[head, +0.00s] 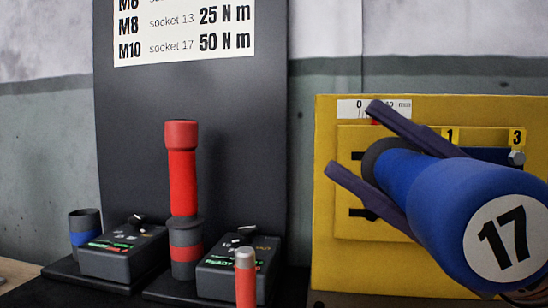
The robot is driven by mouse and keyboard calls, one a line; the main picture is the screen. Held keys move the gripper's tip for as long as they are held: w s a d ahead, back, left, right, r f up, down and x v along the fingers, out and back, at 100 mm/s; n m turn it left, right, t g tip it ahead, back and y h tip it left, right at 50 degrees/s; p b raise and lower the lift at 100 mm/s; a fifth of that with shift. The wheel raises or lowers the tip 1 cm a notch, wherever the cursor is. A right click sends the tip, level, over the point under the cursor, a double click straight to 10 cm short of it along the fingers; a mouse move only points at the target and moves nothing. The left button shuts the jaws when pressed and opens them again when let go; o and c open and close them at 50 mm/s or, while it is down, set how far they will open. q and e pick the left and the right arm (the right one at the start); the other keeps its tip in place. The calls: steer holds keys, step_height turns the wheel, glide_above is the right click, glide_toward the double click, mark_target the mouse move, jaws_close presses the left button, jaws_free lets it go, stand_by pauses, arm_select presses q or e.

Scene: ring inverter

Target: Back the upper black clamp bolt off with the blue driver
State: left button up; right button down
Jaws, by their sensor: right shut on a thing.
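The blue driver (440,200), marked 17 on its end, is in my right gripper (356,140). The two purple fingers lie on either side of its barrel. The driver points away from me at the yellow fixture (325,240), and its dark socket end (385,152) is over the fixture's front plate. I cannot tell whether the socket touches anything. A black part of the upper clamp (357,156) shows just left of the socket; the upper clamp bolt itself is hidden. A lower black clamp part (360,213) shows below. My left gripper is out of view.
A red driver (182,170) stands upright in a grey holder beside two dark control boxes (122,252) (238,268). An empty-looking blue-banded holder (85,227) is at far left. A red-and-grey rod (245,275) stands in front. A silver hex bolt (516,157) sits below label 3.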

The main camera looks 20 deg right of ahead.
mark_target(411, 172)
steer(key=shift+w+d, duration=0.25)
steer(key=shift+w, duration=0.1)
stand_by(0.3)
steer(key=shift+w+d+b, duration=0.15)
steer(key=shift+w+b, duration=0.1)
steer(key=shift+b, duration=0.2)
steer(key=shift+w+d, duration=0.1)
steer(key=shift+w, duration=0.05)
stand_by(1.2)
steer(key=shift+s+a+r+p, duration=0.1)
steer(key=shift+s+a+p, duration=0.5)
steer(key=shift+s, duration=0.2)
steer(key=shift+s+a+p, duration=0.35)
steer(key=shift+s+a, duration=0.05)
steer(key=shift+s, duration=0.3)
steer(key=shift+s+a+p, duration=0.3)
steer(key=shift+s+a, duration=0.05)
steer(key=shift+s, duration=0.3)
